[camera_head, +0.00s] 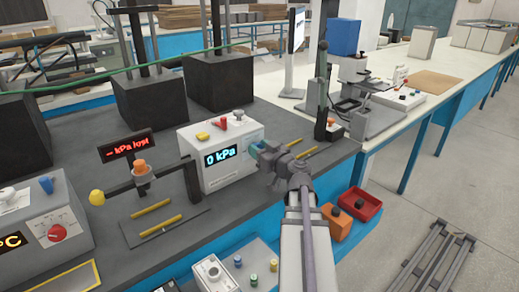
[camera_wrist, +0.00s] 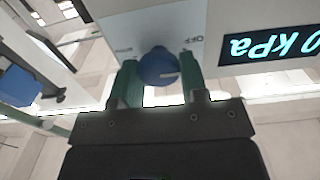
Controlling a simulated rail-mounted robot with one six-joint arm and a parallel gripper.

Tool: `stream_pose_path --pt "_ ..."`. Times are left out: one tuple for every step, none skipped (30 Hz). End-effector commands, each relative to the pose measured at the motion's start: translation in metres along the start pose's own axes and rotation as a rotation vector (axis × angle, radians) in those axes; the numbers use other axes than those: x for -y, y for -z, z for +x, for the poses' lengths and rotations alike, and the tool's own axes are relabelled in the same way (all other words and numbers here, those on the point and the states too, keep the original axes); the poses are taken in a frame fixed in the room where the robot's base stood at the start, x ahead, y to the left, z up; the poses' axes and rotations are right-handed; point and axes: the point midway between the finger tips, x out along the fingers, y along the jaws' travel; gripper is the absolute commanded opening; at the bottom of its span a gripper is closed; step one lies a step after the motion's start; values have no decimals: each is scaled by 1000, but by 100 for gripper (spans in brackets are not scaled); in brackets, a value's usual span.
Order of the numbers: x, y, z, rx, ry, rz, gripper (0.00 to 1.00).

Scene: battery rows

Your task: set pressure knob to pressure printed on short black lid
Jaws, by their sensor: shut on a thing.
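The pressure box (camera_head: 212,178) is white, and its display (camera_head: 221,155) reads "0 kPa"; part of that display (camera_wrist: 275,46) shows upside down in the wrist view. My gripper (camera_head: 256,150) is at the box's right side. In the wrist view, its green fingers (camera_wrist: 158,82) are shut on a round blue knob (camera_wrist: 158,67) with a white mark. "OFF" is printed on the panel near the knob. The fingers hide the knob's sides. I cannot identify a short black lid or read any pressure printed on one.
A red kPa sign (camera_head: 125,145) stands left of the box. An orange bin (camera_head: 338,227) and a red bin (camera_head: 362,199) with dark things in them are right of my arm. Small coloured-topped items (camera_head: 238,262) stand at the front. A black-based lever (camera_head: 327,130) stands behind.

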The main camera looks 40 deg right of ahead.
Motion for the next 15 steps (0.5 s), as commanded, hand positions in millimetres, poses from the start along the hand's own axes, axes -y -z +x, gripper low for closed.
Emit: stream_pose_path --pt "0 0 0 0 0 0 27" --pt "0 0 0 0 0 0 24" --pt "0 0 0 0 0 0 21" --pt "0 0 0 0 0 0 18" --pt "0 0 0 0 0 0 17" --pt "0 0 0 0 0 0 16" --pt "0 0 0 0 0 1 16" --pt "0 0 0 0 0 2 16" --pt "0 0 0 0 0 5 16" --pt "0 0 0 0 0 8 16" --pt "0 0 0 0 0 12 16" --pt "0 0 0 0 0 18 16" --pt "0 0 0 0 0 25 16" --pt "0 0 0 0 0 34 16" --pt "0 0 0 0 0 48 16"
